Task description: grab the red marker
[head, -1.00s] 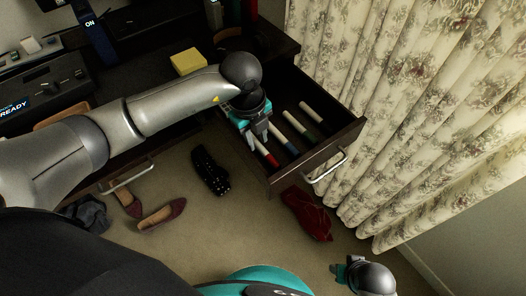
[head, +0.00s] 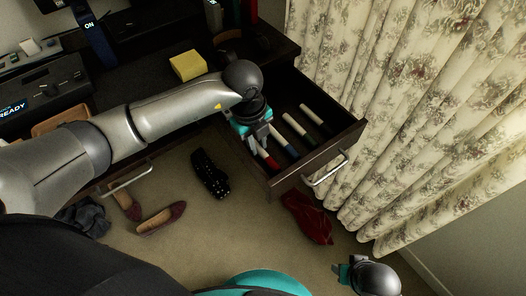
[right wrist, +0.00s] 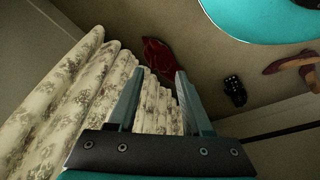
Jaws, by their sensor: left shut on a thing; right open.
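The red marker (head: 267,160), white with a red end, lies in the open drawer (head: 318,158). My left gripper (head: 262,143) reaches down into the drawer and is shut on the red marker, hiding part of it. A blue marker (head: 288,150) lies just right of the fingers, partly covered. A green-ended marker (head: 300,131) and a dark-ended marker (head: 315,117) lie further right. My right gripper (right wrist: 159,71) is open and empty in the right wrist view, away from the drawer. Only part of it shows in the head view.
The drawer front with its handle (head: 326,170) stands close by the floral curtain (head: 400,110). A yellow block (head: 188,66) sits on the desk. Red shoes (head: 307,217), a black studded shoe (head: 210,173) and brown shoes (head: 162,217) lie on the carpet.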

